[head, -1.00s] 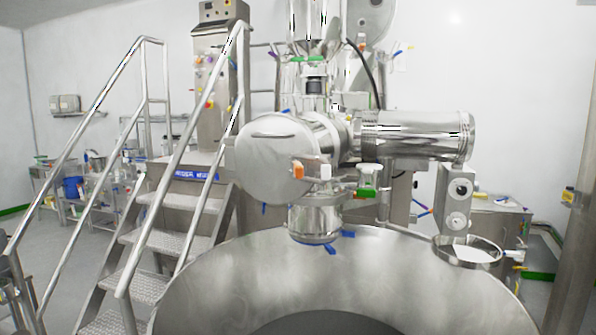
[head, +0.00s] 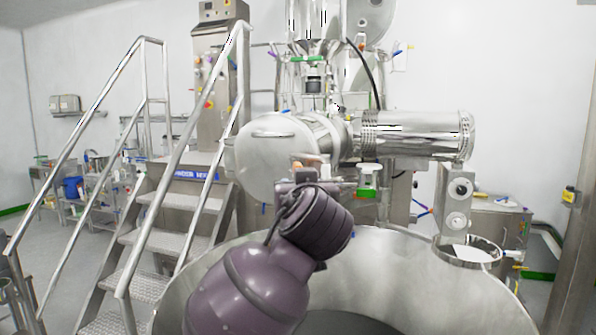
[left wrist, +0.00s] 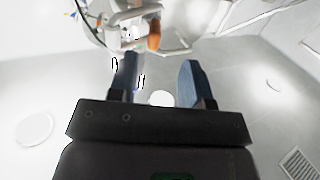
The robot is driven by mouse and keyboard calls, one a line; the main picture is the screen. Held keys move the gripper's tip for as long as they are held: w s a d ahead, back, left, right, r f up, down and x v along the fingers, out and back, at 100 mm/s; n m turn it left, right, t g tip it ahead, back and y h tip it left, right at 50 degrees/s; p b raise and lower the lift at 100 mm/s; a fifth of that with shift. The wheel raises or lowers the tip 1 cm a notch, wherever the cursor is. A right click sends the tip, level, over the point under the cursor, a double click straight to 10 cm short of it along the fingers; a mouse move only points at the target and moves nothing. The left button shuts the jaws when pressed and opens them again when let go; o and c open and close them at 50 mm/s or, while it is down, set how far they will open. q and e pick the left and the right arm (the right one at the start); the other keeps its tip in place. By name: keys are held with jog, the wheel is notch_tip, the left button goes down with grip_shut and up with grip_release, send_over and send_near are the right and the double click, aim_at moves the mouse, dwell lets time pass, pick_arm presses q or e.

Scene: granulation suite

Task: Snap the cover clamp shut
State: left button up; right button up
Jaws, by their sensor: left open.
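The granulator's round steel cover (head: 270,145) closes the near end of the horizontal cylinder in the head view. An orange piece (head: 298,167) at the cover's lower right edge looks like part of the cover clamp. An orange piece on pale metal parts (left wrist: 154,35) also shows at the top of the left wrist view. My left gripper (left wrist: 159,72) has its two dark blue fingers apart, with nothing between them. The orange piece lies beyond the fingertips. In the head view my purple left arm hides most of that gripper and part of the clamp area. My right gripper is not visible.
A wide steel bowl (head: 440,275) fills the front, below my left arm. Steps with handrails (head: 165,210) stand at the left. A steel cylinder (head: 415,135) juts out to the right. A green-based fitting (head: 367,180) sits just right of the clamp area.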

pick_arm(q)
jog(key=w, duration=0.3)
jog(key=w+p, duration=0.1)
jog(key=w, duration=0.3)
jog(key=w+r+p, duration=0.1)
jog(key=w, duration=0.2)
jog(key=shift+w+a+r, duration=0.1)
jog(key=shift+w+a, duration=0.2)
jog(key=shift+w, duration=0.05)
jog(key=shift+c, duration=0.2)
grip_shut()
